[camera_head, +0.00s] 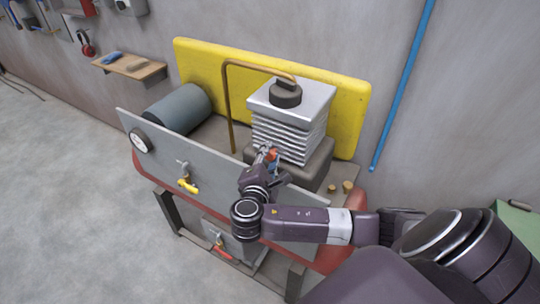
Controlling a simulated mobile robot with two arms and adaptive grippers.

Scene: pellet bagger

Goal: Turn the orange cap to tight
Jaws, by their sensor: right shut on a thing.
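The orange cap (272,155) shows as a small orange-red patch at the front of the machine, just below the grey finned block (290,120). My right gripper (267,155) reaches it from the front and is shut on it. The fingers and wrist hide most of the cap, so its turn position and any mark on it cannot be read. My left gripper is not in view.
A grey front panel (225,165) carries a round gauge (141,140) and a yellow-handled valve (187,185). A copper pipe (229,105) arches beside the finned block. A yellow back plate (340,105) stands behind. Open floor (70,200) lies left.

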